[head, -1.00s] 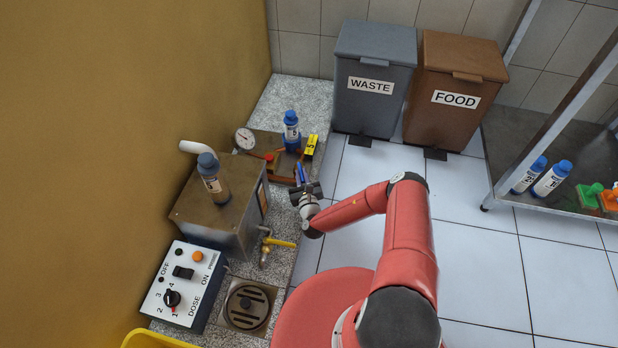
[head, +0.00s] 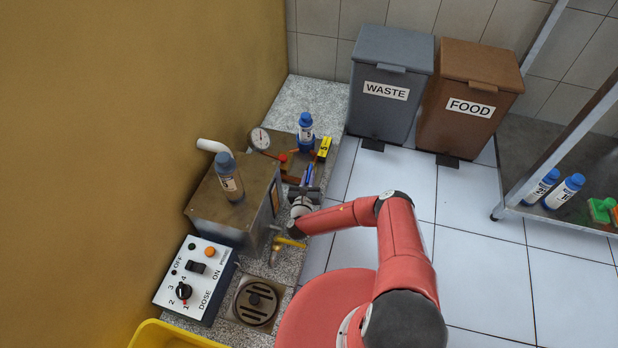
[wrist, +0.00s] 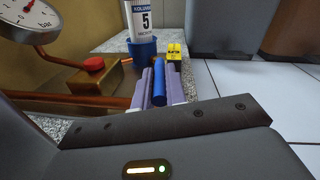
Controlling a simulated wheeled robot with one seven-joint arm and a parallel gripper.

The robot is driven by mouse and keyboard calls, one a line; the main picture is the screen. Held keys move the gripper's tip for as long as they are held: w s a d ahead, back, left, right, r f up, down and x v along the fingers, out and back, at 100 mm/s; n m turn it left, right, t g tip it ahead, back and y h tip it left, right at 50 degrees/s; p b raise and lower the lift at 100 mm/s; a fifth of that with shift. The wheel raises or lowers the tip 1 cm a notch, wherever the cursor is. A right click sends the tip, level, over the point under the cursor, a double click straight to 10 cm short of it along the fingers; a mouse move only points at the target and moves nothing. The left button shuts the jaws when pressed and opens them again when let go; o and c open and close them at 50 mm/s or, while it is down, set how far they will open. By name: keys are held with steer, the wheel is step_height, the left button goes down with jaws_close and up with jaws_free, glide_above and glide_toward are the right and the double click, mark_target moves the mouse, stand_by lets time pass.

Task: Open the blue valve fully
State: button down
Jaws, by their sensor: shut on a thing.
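The blue valve has a slim blue lever (head: 308,172), at the front of the copper pipework in the head view. In the wrist view the lever (wrist: 159,84) runs away from me between the two pale fingers. My gripper (wrist: 160,88) is shut on the lever, with a finger along each side. In the head view my gripper (head: 306,182) hides the lever's near part. The valve's body is mostly hidden, so I cannot tell how far it stands open. A yellow tag (head: 324,148) stands just beyond the lever.
Floor (head: 470,215) is clear on the right.

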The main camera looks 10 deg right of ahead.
mark_target(309, 176)
steer(key=c, duration=1.4)
jaws_free()
steer(key=shift+c, duration=0.2)
steer(key=shift+r, duration=0.1)
step_height(309, 176, up, 20)
steer(key=p, duration=0.4)
